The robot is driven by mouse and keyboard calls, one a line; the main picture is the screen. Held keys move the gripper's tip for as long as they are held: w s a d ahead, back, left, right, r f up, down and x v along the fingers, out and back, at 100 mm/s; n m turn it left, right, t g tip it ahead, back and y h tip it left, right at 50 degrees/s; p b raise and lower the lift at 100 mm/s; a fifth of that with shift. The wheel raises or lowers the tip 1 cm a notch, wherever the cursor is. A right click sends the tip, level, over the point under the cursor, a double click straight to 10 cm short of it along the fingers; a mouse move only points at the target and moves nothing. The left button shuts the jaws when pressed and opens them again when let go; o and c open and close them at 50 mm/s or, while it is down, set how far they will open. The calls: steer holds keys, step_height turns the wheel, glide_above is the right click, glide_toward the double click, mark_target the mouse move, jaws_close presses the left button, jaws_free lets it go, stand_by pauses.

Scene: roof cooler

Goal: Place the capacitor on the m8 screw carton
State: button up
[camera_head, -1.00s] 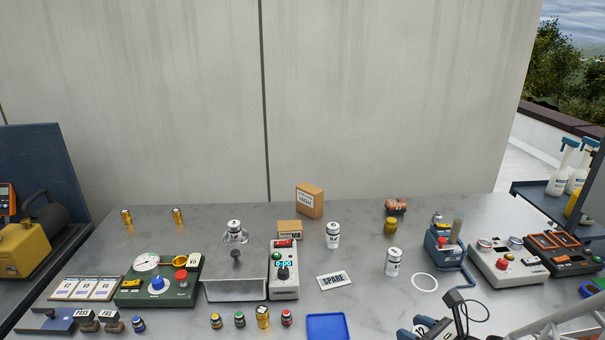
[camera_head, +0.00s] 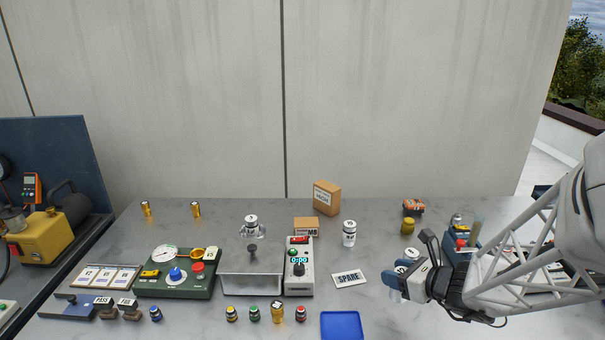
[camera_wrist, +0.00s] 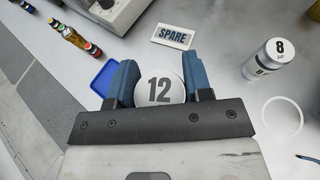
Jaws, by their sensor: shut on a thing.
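In the wrist view my gripper (camera_wrist: 160,88) is shut on a white capacitor marked 12 (camera_wrist: 159,87), with a blue finger on each side. In the head view my gripper (camera_head: 403,270) is at the right front of the bench, partly over the white capacitor marked 8 (camera_head: 411,253). The 8 capacitor (camera_wrist: 270,58) stands apart to the right in the wrist view. The small brown M8 screw carton (camera_head: 303,226) sits at mid-bench behind the grey meter, with a bare top. How high the held capacitor is, I cannot tell.
A taller brown carton (camera_head: 327,198) stands behind the M8 carton. Another white capacitor (camera_head: 349,234) stands just right of it. The grey meter (camera_head: 299,272) is in front. The SPARE card (camera_head: 349,279) and blue tray (camera_head: 342,326) lie toward the front.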

steer(key=w+a+r+n+g+y, duration=0.2)
steer(key=w+a, duration=1.6)
steer(key=w, duration=0.1)
steer(key=shift+w+a+n, duration=0.2)
steer(key=shift+a+n, duration=0.1)
glide_above(303, 220)
steer(key=shift+s+f, duration=0.1)
steer(key=shift+f, duration=0.7)
steer(key=shift+f, duration=0.1)
steer(key=shift+f, duration=1.65)
steer(key=shift+f, duration=0.15)
